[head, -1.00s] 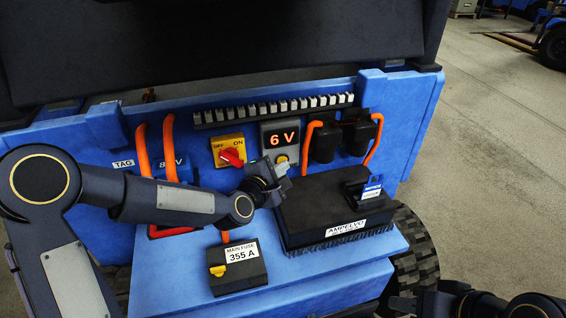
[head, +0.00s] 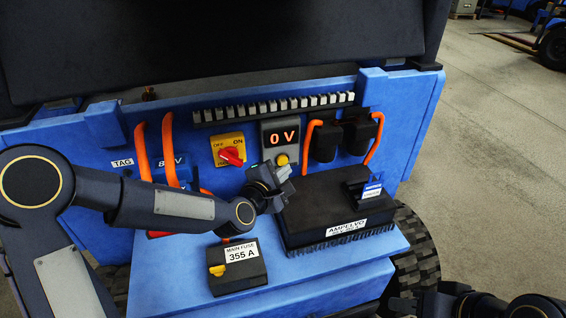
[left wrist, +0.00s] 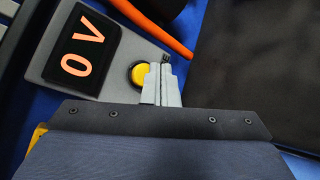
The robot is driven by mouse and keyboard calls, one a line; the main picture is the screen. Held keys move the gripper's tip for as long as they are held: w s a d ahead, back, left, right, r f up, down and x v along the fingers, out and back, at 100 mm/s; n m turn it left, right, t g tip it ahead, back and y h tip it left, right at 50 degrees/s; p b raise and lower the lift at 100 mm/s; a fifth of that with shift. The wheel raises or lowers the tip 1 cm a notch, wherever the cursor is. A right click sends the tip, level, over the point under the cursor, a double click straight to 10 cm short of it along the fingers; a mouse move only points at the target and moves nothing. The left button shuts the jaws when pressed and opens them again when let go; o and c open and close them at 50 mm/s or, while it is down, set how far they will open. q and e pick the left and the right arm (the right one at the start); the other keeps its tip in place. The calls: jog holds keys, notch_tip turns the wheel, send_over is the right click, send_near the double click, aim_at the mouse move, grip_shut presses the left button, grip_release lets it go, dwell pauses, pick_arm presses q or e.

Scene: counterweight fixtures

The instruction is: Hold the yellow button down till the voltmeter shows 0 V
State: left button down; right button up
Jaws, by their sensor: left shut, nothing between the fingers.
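The voltmeter (head: 281,136) is a grey panel unit whose orange display reads 0 V; in the left wrist view its display (left wrist: 82,52) also reads 0 V. The round yellow button (head: 282,159) sits on the same unit, below the display. My left gripper (head: 284,172) is shut and empty, just below the button in the head view. In the left wrist view its fingertips (left wrist: 160,72) overlap the right edge of the button (left wrist: 138,74). I cannot tell whether they touch it. Part of my right arm shows at the lower right, where its gripper is hard to make out.
A red rotary switch (head: 231,156) on a yellow plate is left of the voltmeter. Orange cables and black connectors (head: 357,137) are to its right. A black AMPELVO box (head: 335,210) and a main fuse block (head: 238,268) stand on the blue ledge below.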

pick_arm(q)
jog(key=shift+s+d+b, duration=0.2)
jog(key=shift+s+d, duration=0.05)
jog(key=shift+s, duration=0.55)
jog(key=shift+s+d+b, duration=0.15)
jog(key=shift+s+d, duration=0.15)
jog(key=shift+s, duration=0.5)
jog(key=shift+s+d+b, duration=0.2)
jog(key=shift+s+d, duration=0.05)
jog(key=shift+s, duration=0.55)
pick_arm(e)
jog(key=shift+f, duration=0.55)
jog(key=shift+s, duration=0.1)
